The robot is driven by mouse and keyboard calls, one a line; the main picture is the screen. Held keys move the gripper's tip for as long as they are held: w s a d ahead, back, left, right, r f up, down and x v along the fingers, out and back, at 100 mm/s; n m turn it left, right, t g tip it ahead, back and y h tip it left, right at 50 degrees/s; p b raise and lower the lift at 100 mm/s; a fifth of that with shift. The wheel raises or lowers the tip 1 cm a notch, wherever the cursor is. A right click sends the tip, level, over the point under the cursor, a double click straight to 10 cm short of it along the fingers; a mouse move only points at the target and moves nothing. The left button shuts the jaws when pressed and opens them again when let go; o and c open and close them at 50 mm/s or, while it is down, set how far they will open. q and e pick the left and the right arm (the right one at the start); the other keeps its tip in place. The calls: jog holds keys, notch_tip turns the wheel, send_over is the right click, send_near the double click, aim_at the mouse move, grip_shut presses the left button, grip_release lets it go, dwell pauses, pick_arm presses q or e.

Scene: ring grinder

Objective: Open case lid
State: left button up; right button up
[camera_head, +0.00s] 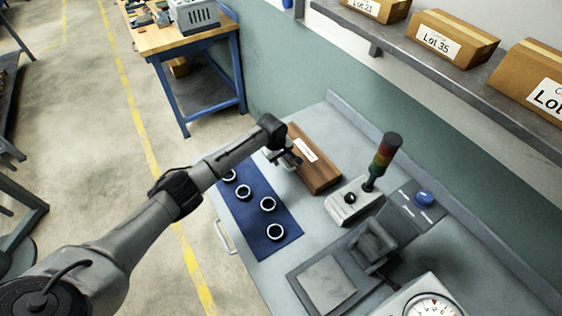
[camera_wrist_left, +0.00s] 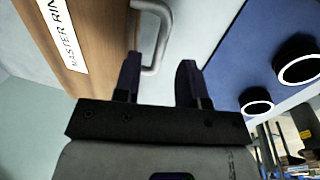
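The case (camera_head: 323,175) is a brown wooden box with a white label. It lies on the grey bench with its lid looking closed. In the left wrist view its wood face (camera_wrist_left: 100,30) fills the upper left, with the label reading "MASTER RIN". A grey metal handle (camera_wrist_left: 158,38) juts from the case's edge. My left gripper (camera_head: 290,160) is at the near left side of the case. In the wrist view its dark fingers (camera_wrist_left: 160,75) are apart, with the handle's end showing between their tips. I cannot tell whether they touch it. My right gripper is not in view.
A blue mat (camera_head: 255,215) with several dark rings lies left of the case. A control box (camera_head: 350,203) with a signal tower (camera_head: 383,158) stands right of it. A grinder fixture (camera_head: 365,250) and a dial gauge (camera_head: 430,308) are nearer. A shelf (camera_head: 450,75) holds cartons above.

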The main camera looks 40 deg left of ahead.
pick_arm(q)
jog(key=shift+w+f, duration=0.25)
jog(key=shift+f, duration=0.95)
jog(key=shift+c, duration=0.2)
grip_shut()
